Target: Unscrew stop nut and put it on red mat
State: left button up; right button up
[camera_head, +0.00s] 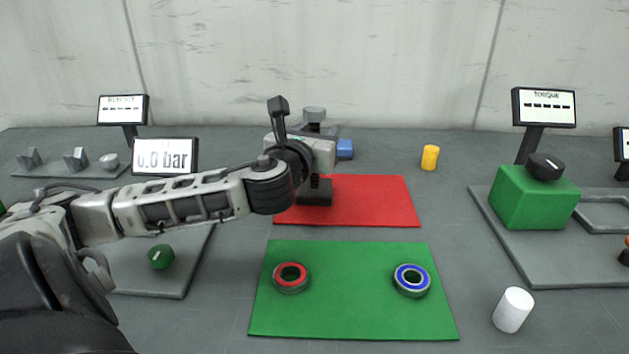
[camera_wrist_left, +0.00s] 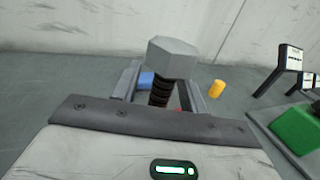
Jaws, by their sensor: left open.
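A grey hexagonal nut (camera_wrist_left: 172,57) sits on top of a dark threaded screw (camera_wrist_left: 160,92) in the left wrist view. In the head view the grey nut (camera_head: 314,115) shows just above and behind my left gripper (camera_head: 318,133). My left gripper is open. In the left wrist view its fingers (camera_wrist_left: 162,88) stand either side of the screw, with the nut above them; contact cannot be told. The red mat (camera_head: 385,200) lies below and to the right of the gripper. A dark block (camera_head: 315,192) shows over its left part. My gripper hides most of the jack. My right gripper is not in view.
A green mat (camera_head: 350,318) in front holds a red-ringed (camera_head: 291,277) and a blue-ringed bearing (camera_head: 411,280). A blue block (camera_head: 345,149) and yellow cylinder (camera_head: 430,157) stand behind. A white cylinder (camera_head: 513,309) and green torque block (camera_head: 533,197) are at right. The red mat's right part is clear.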

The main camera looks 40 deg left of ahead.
pick_arm(q)
grip_shut()
dwell(1.2)
jog(key=shift+r, duration=0.15)
